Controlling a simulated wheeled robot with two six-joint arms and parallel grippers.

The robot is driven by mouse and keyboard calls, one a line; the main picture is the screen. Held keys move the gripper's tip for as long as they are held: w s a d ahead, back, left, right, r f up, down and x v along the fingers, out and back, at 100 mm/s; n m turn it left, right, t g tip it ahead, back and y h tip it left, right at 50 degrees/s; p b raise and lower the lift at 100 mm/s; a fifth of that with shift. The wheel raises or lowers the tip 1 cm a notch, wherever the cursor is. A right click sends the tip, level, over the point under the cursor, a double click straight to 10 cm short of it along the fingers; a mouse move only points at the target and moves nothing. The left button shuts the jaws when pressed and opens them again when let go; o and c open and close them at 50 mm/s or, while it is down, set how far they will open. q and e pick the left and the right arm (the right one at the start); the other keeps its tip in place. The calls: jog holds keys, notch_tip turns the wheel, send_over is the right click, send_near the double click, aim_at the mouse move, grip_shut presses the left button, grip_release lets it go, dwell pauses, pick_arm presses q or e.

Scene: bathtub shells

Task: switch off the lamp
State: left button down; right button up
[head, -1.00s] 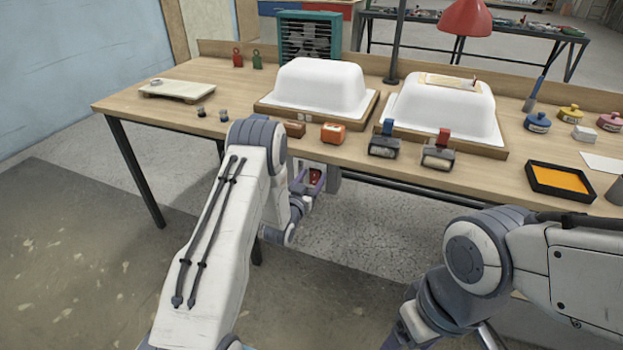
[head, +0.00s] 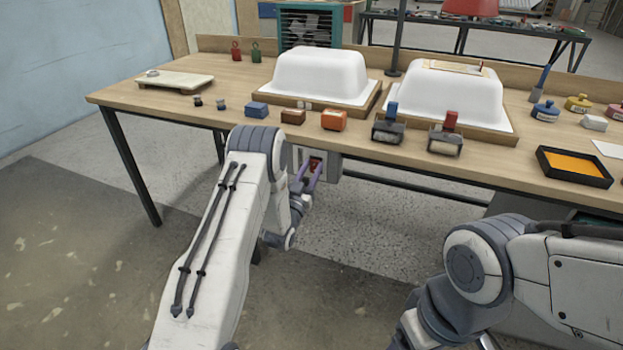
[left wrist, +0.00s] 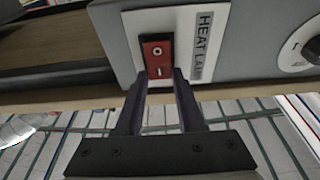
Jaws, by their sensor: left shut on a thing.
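The red lamp shade (head: 470,8) is cut off by the top edge of the head view. Its dark pole (head: 399,40) stands at the back of the bench. A grey box (head: 328,163) hangs under the bench's front edge. In the left wrist view its red rocker switch (left wrist: 157,60) sits in a white plate (left wrist: 197,45) labelled "HEAT LA…", with O above and I below. My left gripper (left wrist: 162,75) is shut on the switch, a fingertip at each side of its lower half. Whether the lamp is lit cannot be told. My right gripper is out of view.
The wooden bench (head: 140,97) holds two white tub shells (head: 320,75), stamps, several small blocks and an orange ink pad (head: 573,167). A round dial (left wrist: 300,45) sits right of the switch. The floor before the bench is open.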

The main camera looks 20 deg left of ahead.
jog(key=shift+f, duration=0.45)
pick_arm(q)
jog(key=c, duration=0.5)
grip_release()
jog(key=shift+b+v, duration=4.15)
jog(key=shift+v, duration=1.15)
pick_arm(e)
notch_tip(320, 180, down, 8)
pick_arm(q)
jog(key=shift+f, duration=0.1)
